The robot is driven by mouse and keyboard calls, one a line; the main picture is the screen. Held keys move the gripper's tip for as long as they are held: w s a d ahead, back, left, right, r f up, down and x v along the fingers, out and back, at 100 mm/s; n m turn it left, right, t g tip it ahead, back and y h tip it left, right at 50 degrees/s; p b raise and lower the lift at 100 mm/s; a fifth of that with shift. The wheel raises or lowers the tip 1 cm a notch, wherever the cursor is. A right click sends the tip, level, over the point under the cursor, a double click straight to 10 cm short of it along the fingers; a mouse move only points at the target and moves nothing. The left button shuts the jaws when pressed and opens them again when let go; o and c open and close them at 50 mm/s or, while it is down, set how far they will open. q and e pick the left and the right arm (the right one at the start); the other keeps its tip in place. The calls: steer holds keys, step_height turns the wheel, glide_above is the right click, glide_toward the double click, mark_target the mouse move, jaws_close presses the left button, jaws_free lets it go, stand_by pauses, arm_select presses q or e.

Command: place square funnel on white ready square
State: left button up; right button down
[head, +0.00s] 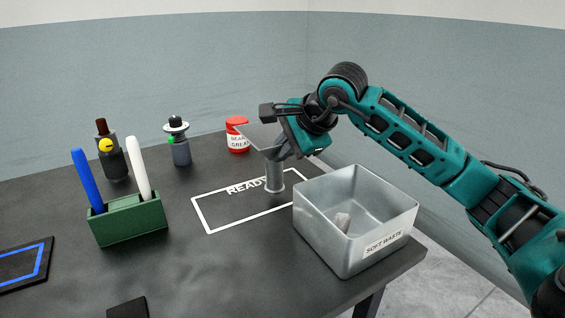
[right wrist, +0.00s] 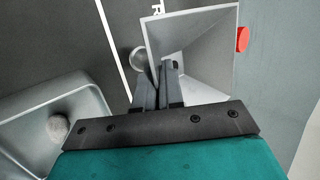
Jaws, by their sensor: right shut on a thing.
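The grey square funnel (head: 262,136) is held at the back of the table by my right gripper (head: 285,150). In the right wrist view the fingers (right wrist: 170,85) are shut on the wall of the funnel (right wrist: 212,40), whose wide square mouth faces up. A grey round upright part (head: 275,178) shows below the funnel, within the back right of the white ready square (head: 208,231). I cannot tell whether it is the spout, or whether it touches the table. The fingers hide part of the funnel's inside. My left gripper is out of view.
A metal soft waste bin (head: 315,222) stands just right of the square. A red grease can (head: 237,140) is behind the funnel. The square's front is clear.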

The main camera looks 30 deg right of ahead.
steer(key=shift+f, duration=1.15)
steer(key=shift+f, duration=0.15)
steer(key=c, duration=1.3)
jaws_free()
steer(key=shift+o, duration=0.2)
steer(key=shift+r, duration=0.25)
steer(key=v, duration=1.2)
steer(key=shift+f, duration=0.15)
steer(key=shift+s, duration=0.1)
